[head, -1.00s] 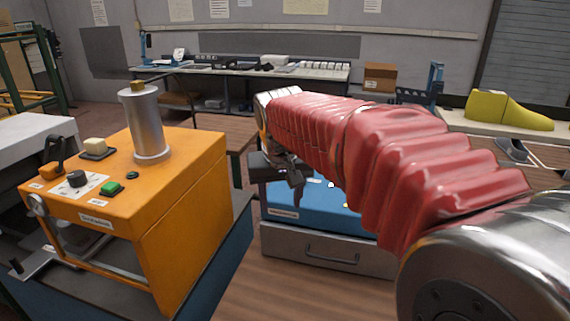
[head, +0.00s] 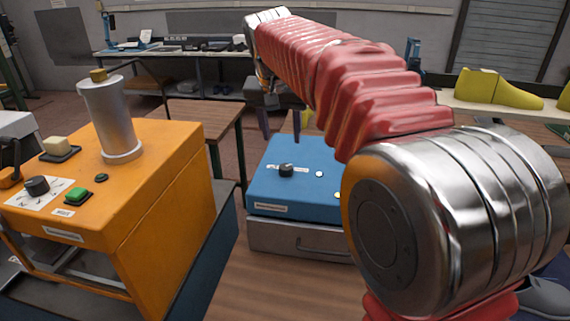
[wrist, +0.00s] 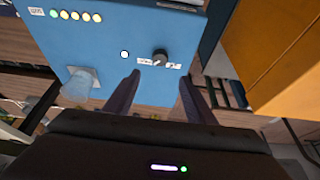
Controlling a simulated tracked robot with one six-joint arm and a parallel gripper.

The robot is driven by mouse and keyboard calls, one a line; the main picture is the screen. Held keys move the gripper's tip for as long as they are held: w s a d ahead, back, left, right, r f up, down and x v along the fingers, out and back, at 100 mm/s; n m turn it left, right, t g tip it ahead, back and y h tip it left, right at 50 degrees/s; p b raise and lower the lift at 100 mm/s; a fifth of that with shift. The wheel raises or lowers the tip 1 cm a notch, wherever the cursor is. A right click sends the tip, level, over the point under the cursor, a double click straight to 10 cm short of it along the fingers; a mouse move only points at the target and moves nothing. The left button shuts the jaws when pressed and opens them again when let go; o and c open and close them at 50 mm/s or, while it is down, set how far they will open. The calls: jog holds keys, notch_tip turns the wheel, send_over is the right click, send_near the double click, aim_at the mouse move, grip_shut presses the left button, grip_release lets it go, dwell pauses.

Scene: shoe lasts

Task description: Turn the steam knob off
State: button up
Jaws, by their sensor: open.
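A black knob (head: 286,170) stands on a white label strip on top of the blue box (head: 262,193); the label is too small to read. In the wrist view the same knob (wrist: 160,57) lies just beyond my fingertips, roughly midway between them. My gripper (head: 281,132) is open and empty, fingers pointing down, above the far side of the blue box. In the wrist view my gripper (wrist: 159,79) shows both dark fingers apart, not touching the knob. Another black knob (head: 36,186) sits on a white dial plate on the orange machine (head: 165,200).
The orange machine stands left of the blue box, with a metal cylinder (head: 108,120) and a green button (head: 77,194) on top. The blue box has small round lights (wrist: 74,16) and a translucent cup-like piece (wrist: 78,85). A yellow shoe last (head: 500,90) lies at the back right.

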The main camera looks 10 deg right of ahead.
aim_at(286, 167)
jog(key=x, duration=1.3)
jog(key=shift+w+f, duration=0.25)
jog(key=shift+f, duration=0.1)
jog(key=shift+c, duration=0.4)
jog(key=c, duration=1)
jog(key=shift+o, duration=0.2)
